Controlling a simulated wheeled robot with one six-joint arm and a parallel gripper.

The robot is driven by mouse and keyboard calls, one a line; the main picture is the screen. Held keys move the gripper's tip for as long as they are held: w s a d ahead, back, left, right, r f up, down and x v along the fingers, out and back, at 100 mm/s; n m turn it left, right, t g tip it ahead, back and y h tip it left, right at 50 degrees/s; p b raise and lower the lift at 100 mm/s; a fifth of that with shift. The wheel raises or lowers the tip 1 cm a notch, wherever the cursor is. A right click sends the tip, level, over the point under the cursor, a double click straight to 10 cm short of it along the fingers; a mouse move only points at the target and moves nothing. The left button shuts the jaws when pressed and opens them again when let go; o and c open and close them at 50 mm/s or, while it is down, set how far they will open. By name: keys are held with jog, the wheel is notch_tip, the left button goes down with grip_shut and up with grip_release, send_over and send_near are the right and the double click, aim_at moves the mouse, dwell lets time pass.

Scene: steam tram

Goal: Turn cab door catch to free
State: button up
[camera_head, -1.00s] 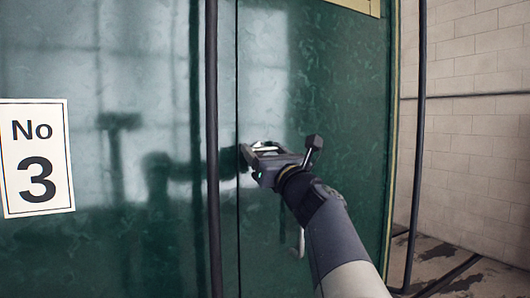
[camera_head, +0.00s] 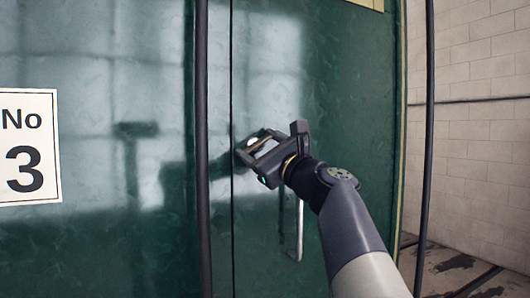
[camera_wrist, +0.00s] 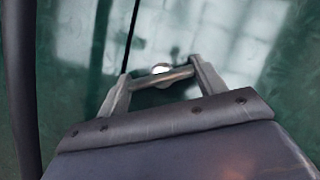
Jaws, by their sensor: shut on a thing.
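The cab door catch (camera_wrist: 165,77) is a short metal bar on a bright round boss, set beside the seam of the dark green door (camera_head: 340,95). My gripper (camera_wrist: 159,73) has one finger at each end of the bar and is shut on it. In the head view, my gripper (camera_head: 256,144) reaches in from the lower right and sits tilted at the door. The catch (camera_head: 254,139) is partly hidden there by the fingers. The bar lies slightly slanted in the wrist view, its right end higher. I cannot read any free mark.
A white plate reading No 3 (camera_head: 27,147) is at the left. A dark vertical pole (camera_head: 202,190) stands left of the seam, another (camera_head: 429,130) at the right. A thin vertical handle (camera_head: 299,230) hangs below my gripper. A pale block wall (camera_head: 480,70) is at the right.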

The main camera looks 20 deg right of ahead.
jog(key=n+g+y, duration=0.1)
jog(key=n, duration=0.3)
jog(key=n+g+y, duration=0.1)
jog(key=n, duration=0.3)
jog(key=shift+d+r+g, duration=0.1)
jog(key=shift+r+g, duration=0.05)
jog(key=shift+g, duration=0.15)
jog(key=n+g+p, duration=0.1)
jog(key=n+g, duration=0.1)
jog(key=n, duration=0.3)
jog(key=shift+p, duration=0.4)
jog(key=shift+n, duration=0.4)
jog(key=o, duration=1.4)
jog(key=b+v, duration=0.2)
jog(key=v, duration=0.8)
jog(key=shift+s+d+b, duration=0.2)
jog(key=shift+s+b, duration=0.15)
jog(key=shift+b, duration=0.05)
